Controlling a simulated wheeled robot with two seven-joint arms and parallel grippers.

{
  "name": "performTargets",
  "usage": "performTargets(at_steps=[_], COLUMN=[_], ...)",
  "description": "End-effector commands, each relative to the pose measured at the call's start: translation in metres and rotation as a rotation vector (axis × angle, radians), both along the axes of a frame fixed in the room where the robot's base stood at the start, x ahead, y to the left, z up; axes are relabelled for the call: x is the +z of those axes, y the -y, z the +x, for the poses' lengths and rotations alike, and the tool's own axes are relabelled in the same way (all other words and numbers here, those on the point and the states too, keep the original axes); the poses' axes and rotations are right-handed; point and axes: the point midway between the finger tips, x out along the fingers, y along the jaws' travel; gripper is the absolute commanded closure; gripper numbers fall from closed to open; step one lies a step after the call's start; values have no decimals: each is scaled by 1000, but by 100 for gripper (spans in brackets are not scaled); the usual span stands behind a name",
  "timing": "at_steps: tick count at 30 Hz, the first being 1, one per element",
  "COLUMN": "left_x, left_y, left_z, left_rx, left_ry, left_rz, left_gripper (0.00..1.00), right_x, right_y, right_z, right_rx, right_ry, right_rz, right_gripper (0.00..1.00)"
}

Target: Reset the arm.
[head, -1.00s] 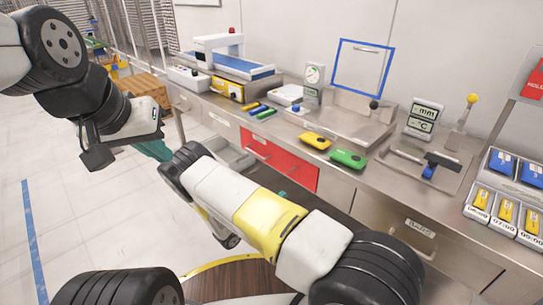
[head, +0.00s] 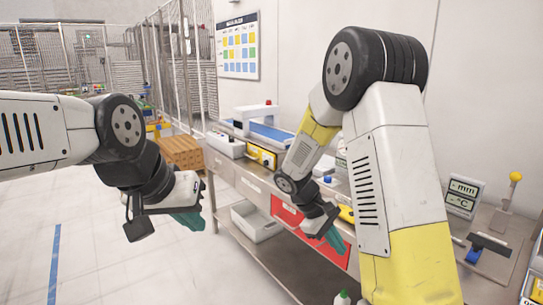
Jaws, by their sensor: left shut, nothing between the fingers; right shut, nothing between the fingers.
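My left arm comes in from the left, roughly level, with its black wrist bent down. My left gripper (head: 188,221) has teal fingers that are shut and empty, above the open floor left of the workbench. My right arm rises on the right, with a raised black elbow joint and a forearm folded downward. My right arm hides the middle of the bench top.
The steel workbench (head: 238,178) runs along the wall, with a blue conveyor (head: 272,133) and a yellow box (head: 262,157) on it. A grey bin (head: 257,222) is below. A wooden crate (head: 182,153) stands behind.

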Motion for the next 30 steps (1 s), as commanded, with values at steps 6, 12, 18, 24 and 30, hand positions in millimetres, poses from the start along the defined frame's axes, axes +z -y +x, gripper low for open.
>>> performTargets(at_steps=[6, 12, 18, 24, 30], left_x=[0, 0, 0, 0, 0], left_y=[0, 0, 0, 0, 0], left_z=[0, 0, 0, 0, 0], left_rx=[0, 0, 0, 0, 0], left_ry=[0, 0, 0, 0, 0], left_rz=[0, 0, 0, 0, 0], left_gripper=[100, 100, 100, 100, 100], right_x=[65, 116, 159, 188, 198], right_y=[-5, -14, -25, -35, -41], right_z=[-41, -80, -120, -151, -164], right_rx=[-186, -324, -441, -517, -545], right_ry=[167, 328, 503, 649, 712], right_rz=[256, 472, 672, 822, 884], right_gripper=[100, 100, 100, 100, 100])
